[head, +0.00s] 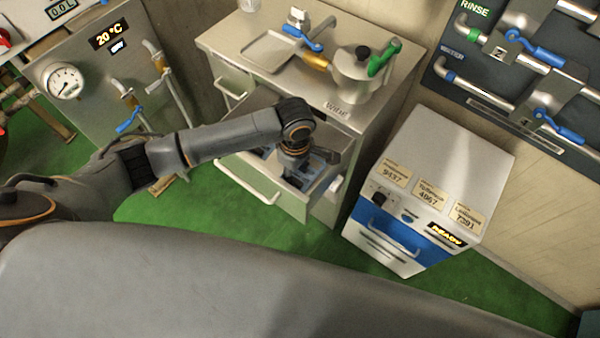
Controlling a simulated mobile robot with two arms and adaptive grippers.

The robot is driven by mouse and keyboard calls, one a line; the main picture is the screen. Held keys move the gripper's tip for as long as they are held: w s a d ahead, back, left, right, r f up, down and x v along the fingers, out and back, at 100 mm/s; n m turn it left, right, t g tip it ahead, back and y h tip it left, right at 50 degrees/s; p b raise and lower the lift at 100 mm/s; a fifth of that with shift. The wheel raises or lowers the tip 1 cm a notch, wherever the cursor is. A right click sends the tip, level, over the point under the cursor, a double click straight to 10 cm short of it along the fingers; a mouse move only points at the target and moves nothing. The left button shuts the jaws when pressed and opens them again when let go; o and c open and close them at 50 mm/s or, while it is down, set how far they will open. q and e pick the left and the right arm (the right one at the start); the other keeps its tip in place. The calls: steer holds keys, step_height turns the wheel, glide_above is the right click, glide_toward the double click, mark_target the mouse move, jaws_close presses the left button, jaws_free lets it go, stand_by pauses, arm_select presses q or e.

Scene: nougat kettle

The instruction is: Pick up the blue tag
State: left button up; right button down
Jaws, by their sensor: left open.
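An open drawer (252,186) sticks out from the grey cabinet under the counter. My left arm reaches in from the left, and my left gripper (296,178) points down into the drawer. Its jaws are open. Pale blue patches (318,170) show inside the drawer around the gripper, and a small blue spot shows left of it. I cannot tell which of these is the blue tag, as the gripper and arm hide part of the drawer. My right gripper is out of view.
A steel kettle (358,76) with a green handle and a shallow tray (268,52) stand on the counter (232,40). A white and blue machine (437,160) stands right of the drawer. Pipes with blue valves (540,50) line the right wall. Green floor lies in front.

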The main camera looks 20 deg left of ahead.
mark_target(296, 181)
arm_select(q)
step_height(296, 181, down, 4)
steer(key=shift+w+a+r, duration=0.1)
steer(key=shift+w, duration=0.05)
jaws_close()
steer(key=shift+r, duration=0.1)
step_height(296, 181, up, 10)
stand_by(0.6)
